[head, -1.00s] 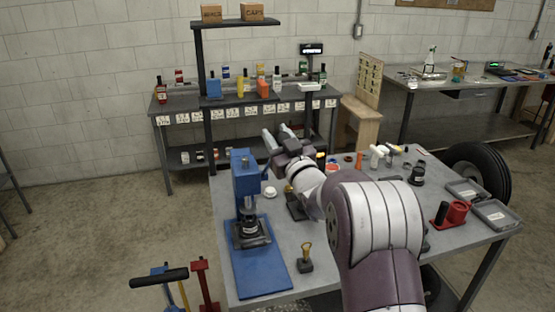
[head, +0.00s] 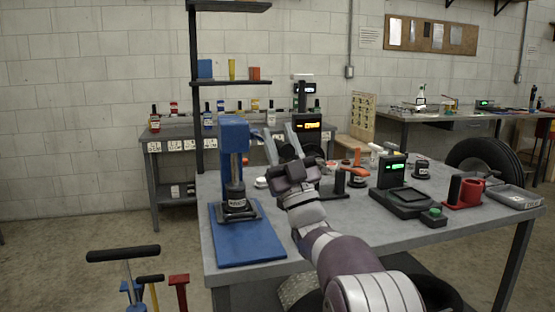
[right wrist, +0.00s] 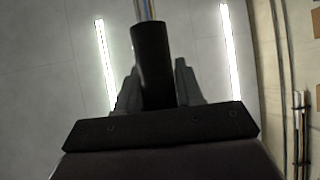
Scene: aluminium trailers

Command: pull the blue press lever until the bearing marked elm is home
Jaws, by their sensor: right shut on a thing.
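The blue press (head: 233,150) stands at the left end of the grey table, on a blue base plate (head: 250,244). Under its ram sits a dark cylinder with a white label (head: 236,200). The label is too small to read, so I cannot tell whether it says elm or how far the part is seated. My right gripper (head: 282,142) is just right of the press head, fingers pointing up. In the right wrist view its fingers are shut on a black cylindrical grip (right wrist: 153,65) on a metal rod, seemingly the press lever. My left gripper is not in view.
A unit with an orange display (head: 307,127) stands behind my gripper. Black-handled tools (head: 122,254) stand at lower left.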

